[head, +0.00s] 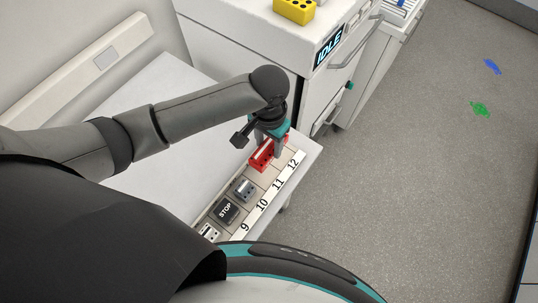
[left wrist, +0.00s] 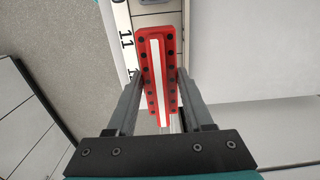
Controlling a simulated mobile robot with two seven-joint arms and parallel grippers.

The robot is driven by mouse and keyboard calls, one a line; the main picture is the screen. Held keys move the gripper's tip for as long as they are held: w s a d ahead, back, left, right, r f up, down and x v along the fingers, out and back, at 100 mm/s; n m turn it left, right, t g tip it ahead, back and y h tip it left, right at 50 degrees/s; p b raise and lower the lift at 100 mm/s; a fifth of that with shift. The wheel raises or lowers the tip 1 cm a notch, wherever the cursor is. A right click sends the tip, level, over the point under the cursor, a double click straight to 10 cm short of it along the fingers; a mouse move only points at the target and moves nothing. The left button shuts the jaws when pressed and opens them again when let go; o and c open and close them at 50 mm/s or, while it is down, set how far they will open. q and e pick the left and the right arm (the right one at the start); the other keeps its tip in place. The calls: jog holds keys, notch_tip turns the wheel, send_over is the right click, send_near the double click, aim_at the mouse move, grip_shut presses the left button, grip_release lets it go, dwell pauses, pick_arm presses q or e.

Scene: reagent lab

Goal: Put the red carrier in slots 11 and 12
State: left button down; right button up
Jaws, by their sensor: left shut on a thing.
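The red carrier (head: 262,156) is a long red block with a white strip along its top and rows of dark holes. It sits at the far end of the numbered slot rack (head: 262,203), by the labels 11 and 12. My left gripper (head: 268,141) is shut on it from above. In the left wrist view the red carrier (left wrist: 160,75) lies between the two fingers (left wrist: 158,95), near the label 11. I cannot tell whether it rests fully down in the slots. My right gripper is not in view.
A grey carrier (head: 243,189) stands near label 10, and a dark STOP block (head: 225,211) is near label 9. A white holder (head: 208,232) is at the near end. A machine with an IDLE display (head: 329,46) stands behind, with a yellow block (head: 295,10) on top.

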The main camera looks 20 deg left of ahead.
aim_at(269, 142)
pick_arm(q)
jog(key=shift+f+b, duration=0.4)
jog(key=shift+f, duration=2.95)
jog(key=shift+f, duration=0.1)
jog(key=c, duration=0.6)
grip_release()
notch_tip(269, 142, up, 12)
jog(key=shift+r+p, duration=0.15)
jog(key=shift+p, duration=0.7)
